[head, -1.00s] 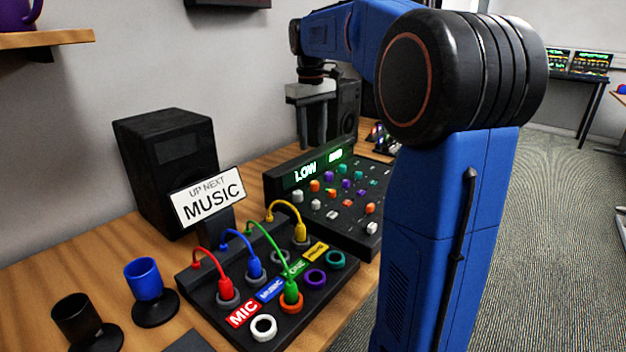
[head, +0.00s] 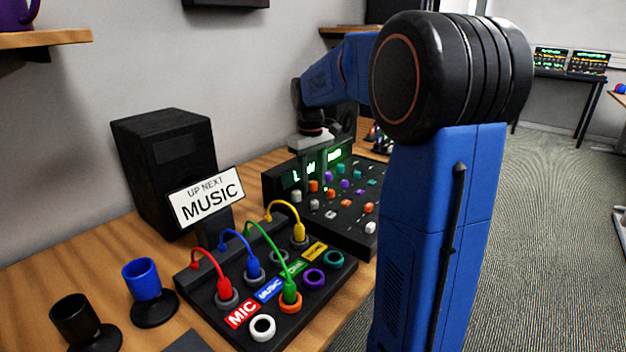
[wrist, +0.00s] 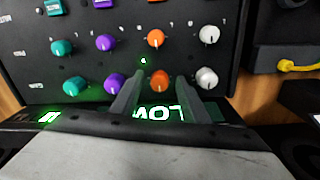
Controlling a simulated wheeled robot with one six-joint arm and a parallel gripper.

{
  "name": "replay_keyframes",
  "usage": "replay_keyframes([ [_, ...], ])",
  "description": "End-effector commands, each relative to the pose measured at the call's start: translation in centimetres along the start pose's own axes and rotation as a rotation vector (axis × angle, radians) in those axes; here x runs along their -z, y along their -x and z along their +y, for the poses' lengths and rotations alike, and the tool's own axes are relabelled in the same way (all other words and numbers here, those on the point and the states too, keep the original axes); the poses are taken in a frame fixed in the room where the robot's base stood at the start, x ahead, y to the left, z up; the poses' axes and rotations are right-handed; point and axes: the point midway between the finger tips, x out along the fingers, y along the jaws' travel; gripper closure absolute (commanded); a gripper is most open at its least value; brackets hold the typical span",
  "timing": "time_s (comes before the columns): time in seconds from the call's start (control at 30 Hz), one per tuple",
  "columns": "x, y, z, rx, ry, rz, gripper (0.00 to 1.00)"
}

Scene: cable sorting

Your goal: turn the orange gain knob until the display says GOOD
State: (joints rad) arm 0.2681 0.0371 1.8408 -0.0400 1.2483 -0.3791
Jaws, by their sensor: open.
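The black mixer (head: 285,215) stands on the bench with rows of coloured knobs. Its green display (head: 300,172) is partly covered by my gripper in the head view; in the wrist view its text (wrist: 158,113) reads LOW, upside down. My gripper (wrist: 159,78) is open, over the mixer's display edge. An orange knob (wrist: 156,81) shows between its fingertips, apparently apart from both. Another orange knob (wrist: 155,38) is one row away. The knob labels are too small to tell which is gain. In the head view, my gripper (head: 314,160) hides part of the panel.
White knobs (wrist: 206,78) and purple knobs (wrist: 114,82) flank the orange column closely. A patch box (head: 215,305) with red, blue, green and yellow cables sits in front of the mixer. A sign (head: 207,198) reading UP NEXT MUSIC and a black speaker (head: 165,165) stand left.

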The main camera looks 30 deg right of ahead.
Motion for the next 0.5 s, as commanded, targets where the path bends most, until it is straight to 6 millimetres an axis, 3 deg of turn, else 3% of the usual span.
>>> replay_keyframes([
  [0.23, 0.00, -0.02, 0.01, 0.000, 0.000, 0.000, 0.61],
  [0.4, 0.00, -0.01, 0.01, 0.000, 0.000, 0.000, 1.00],
  [0.5, 0.00, 0.00, 0.01, 0.000, -0.001, 0.000, 1.00],
])
